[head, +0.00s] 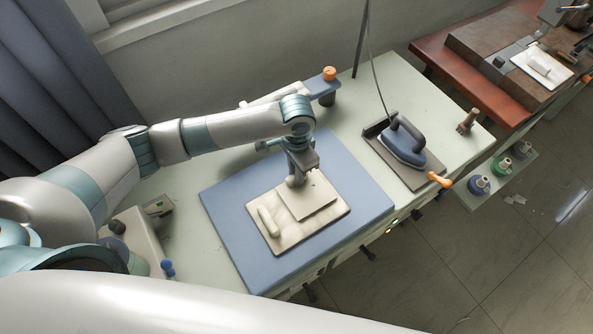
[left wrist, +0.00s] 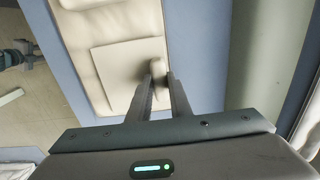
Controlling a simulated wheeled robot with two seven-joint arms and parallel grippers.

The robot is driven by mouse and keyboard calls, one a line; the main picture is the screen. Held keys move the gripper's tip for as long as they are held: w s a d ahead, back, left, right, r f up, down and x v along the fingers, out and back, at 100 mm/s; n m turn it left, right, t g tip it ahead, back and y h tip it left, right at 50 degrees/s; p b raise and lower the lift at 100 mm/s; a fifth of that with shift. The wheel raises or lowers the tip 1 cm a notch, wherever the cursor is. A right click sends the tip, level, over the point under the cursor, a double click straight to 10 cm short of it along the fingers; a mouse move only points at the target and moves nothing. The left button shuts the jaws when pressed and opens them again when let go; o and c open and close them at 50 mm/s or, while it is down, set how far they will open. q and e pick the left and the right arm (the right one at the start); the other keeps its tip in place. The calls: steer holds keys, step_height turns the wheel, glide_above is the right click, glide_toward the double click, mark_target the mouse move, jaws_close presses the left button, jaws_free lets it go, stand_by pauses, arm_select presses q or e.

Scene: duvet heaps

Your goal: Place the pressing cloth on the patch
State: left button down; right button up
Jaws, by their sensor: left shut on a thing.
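A cream quilted duvet piece (head: 262,238) lies on the blue mat (head: 228,215). A flat square cream panel (head: 311,199) lies on its right part; it also shows in the left wrist view (left wrist: 122,72). I cannot tell whether any of the patch is hidden beneath. My left gripper (head: 296,181) points down at the panel's upper left edge. In the left wrist view its fingers (left wrist: 161,82) are closed on a small rounded cream piece (left wrist: 157,68), which looks to be the pressing cloth; its contact with the panel is unclear. My right gripper is not in view.
A cream roll (head: 267,221) lies on the duvet's left part. A blue iron (head: 405,144) stands on a dark rest at the right, with an orange-handled tool (head: 440,180) beside it.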

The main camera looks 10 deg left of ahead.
arm_select(q)
steer(key=shift+f, duration=0.15)
steer(key=c, duration=1.6)
jaws_free()
step_height(320, 180, up, 12)
steer(key=b, duration=0.3)
steer(key=shift+r, duration=0.2)
